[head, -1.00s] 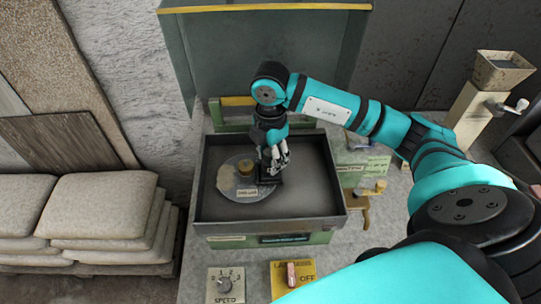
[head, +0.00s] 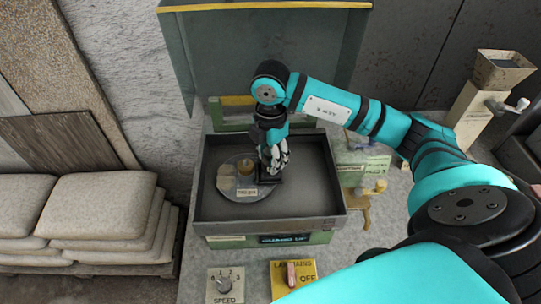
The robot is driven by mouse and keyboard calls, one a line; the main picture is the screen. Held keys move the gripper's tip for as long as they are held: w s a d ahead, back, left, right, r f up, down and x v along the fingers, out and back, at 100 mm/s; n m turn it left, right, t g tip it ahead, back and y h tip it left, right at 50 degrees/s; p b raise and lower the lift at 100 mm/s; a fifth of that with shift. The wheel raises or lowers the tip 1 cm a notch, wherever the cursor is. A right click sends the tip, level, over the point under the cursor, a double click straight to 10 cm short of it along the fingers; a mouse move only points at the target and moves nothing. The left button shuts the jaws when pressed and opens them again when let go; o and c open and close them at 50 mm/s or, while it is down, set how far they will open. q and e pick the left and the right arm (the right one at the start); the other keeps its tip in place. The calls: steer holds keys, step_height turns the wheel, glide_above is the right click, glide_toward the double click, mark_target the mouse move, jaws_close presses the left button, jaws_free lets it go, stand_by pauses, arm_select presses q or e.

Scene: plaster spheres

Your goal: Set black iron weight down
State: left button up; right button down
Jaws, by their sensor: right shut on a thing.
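The black iron weight (head: 266,179) is a small dark block in the head view, at the right side of a round grey plate (head: 241,203) inside a dark tray (head: 312,206). My right gripper (head: 272,167) points down from above and is shut on the weight. The fingers partly hide the weight, and I cannot tell whether its underside touches the plate. A tan cylinder (head: 246,168), a pale lump (head: 227,186) and a small label (head: 247,192) are also on the plate. My left gripper is not in view.
A raised green-grey lid (head: 268,60) stands behind the tray. A speed dial (head: 225,285) and a yellow switch plate (head: 305,271) are in front. A brass tap-like part (head: 366,194) is right of the tray. Stacked sacks (head: 100,215) lie at left, a hopper device (head: 490,90) at right.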

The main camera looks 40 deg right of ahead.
steer(key=shift+f+b, duration=0.6)
steer(key=shift+f, duration=0.1)
stand_by(0.3)
steer(key=c, duration=0.7)
jaws_free()
steer(key=shift+o, duration=0.2)
steer(key=shift+r, duration=0.1)
steer(key=shift+r+p, duration=1.45)
steer(key=shift+r, duration=0.5)
